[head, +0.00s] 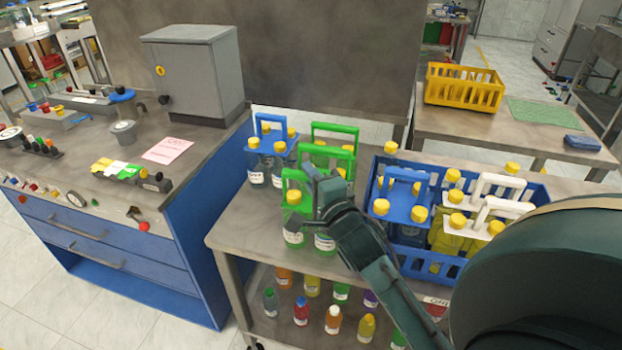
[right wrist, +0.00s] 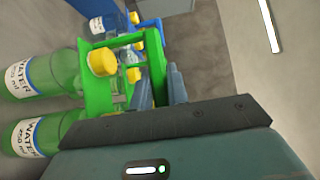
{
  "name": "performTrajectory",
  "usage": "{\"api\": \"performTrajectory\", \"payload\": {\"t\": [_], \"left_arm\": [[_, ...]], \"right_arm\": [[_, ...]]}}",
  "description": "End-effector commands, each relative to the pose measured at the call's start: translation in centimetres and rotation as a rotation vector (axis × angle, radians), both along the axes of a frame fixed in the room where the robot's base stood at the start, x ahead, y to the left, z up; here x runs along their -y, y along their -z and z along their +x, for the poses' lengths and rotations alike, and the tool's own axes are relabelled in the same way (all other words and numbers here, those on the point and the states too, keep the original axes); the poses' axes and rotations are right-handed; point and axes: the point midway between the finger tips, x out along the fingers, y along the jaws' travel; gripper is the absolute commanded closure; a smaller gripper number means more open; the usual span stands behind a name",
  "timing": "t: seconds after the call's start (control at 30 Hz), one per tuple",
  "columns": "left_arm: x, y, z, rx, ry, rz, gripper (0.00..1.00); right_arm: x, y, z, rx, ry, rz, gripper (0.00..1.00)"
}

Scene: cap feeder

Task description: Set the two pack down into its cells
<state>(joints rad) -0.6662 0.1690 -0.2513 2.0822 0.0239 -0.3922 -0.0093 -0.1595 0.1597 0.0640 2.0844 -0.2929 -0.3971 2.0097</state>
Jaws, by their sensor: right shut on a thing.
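The two pack is a green carrier (head: 305,208) with two green, yellow-capped bottles, over the bench left of the blue crate. My right gripper (head: 314,180) is shut on its handle; the wrist view shows the handle (right wrist: 155,66) at the fingers and the bottles (right wrist: 50,78) to the left. I cannot tell whether the bottle bottoms touch the bench. The blue crate (head: 430,262) holds a blue carrier (head: 402,207) with bottles and white carriers (head: 495,182) with yellow bottles. My arm hides part of its near side and cells. My left gripper is not in view.
Another green carrier (head: 335,128) and a blue carrier (head: 268,122) stand behind the held pack on the bench (head: 232,230). Loose bottles fill the shelf below. A blue-sided workstation (head: 195,200) stands left. A yellow crate (head: 465,92) sits on the rear table.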

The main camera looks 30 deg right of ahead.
Motion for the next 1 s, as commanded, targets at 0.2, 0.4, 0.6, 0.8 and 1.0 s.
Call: {"api": "performTrajectory", "payload": {"t": [0.2,0.4,0.6,0.8,1.0], "left_arm": [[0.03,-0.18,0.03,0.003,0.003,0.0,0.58],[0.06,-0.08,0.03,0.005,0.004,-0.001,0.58],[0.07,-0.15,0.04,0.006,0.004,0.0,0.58],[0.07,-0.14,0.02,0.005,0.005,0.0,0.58],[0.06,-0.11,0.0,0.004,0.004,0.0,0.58]], "right_arm": [[-0.04,-0.26,0.02,0.007,-0.001,0.0,1.0],[-0.03,0.31,0.0,0.0,0.0,0.0,0.81],[-0.02,0.3,-0.01,0.0,0.0,0.0,0.64],[-0.02,0.29,-0.01,0.0,0.0,0.0,0.62],[-0.17,0.13,-0.75,-0.001,-0.001,0.002,0.62]]}}
